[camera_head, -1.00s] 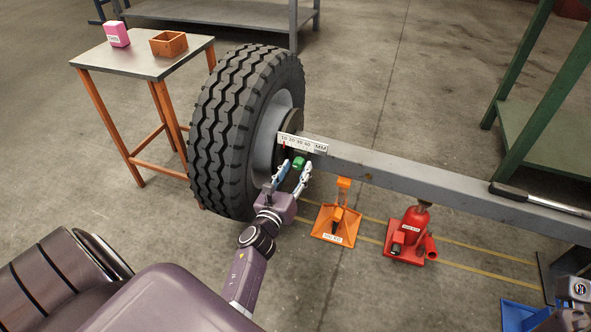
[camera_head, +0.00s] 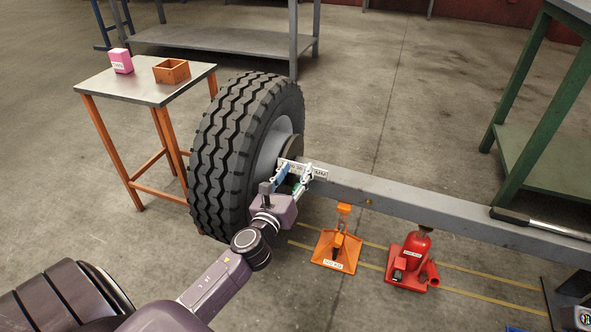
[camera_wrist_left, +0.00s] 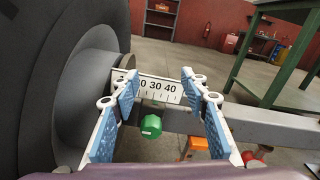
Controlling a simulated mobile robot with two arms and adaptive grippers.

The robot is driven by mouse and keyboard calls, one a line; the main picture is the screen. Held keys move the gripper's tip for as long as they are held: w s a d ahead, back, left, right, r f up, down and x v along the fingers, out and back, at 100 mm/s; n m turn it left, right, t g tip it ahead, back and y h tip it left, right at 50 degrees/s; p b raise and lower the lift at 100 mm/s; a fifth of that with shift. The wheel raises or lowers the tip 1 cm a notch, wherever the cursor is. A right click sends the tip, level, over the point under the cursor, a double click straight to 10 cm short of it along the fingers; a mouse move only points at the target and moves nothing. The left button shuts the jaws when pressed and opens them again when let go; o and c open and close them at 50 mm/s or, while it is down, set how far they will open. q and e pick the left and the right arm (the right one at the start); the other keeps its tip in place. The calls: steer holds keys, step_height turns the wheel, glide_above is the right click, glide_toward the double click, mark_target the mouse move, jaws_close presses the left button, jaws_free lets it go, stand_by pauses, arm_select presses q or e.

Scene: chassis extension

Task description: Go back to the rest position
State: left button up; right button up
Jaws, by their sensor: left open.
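My left gripper (camera_head: 292,178) is open in front of the near end of the grey beam, beside the wheel hub. Its two blue-padded fingers also show in the left wrist view (camera_wrist_left: 166,110), spread apart with nothing gripped. A green round knob (camera_wrist_left: 151,126) sits between and beyond them, under a white millimetre scale (camera_wrist_left: 160,88) on the beam. In the head view the fingers partly cover the scale (camera_head: 320,173). My right gripper's fingers are not visible.
A big tyre (camera_head: 235,150) stands close left of my left gripper. The grey beam (camera_head: 400,199) runs right. An orange stand (camera_head: 337,248) and red jack (camera_head: 412,260) stand below it. An orange-legged table (camera_head: 140,84) is at left, a green bench (camera_head: 540,130) at right.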

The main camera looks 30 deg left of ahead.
arm_select(q)
steer(key=shift+d+r, duration=0.1)
steer(key=shift+r, duration=0.4)
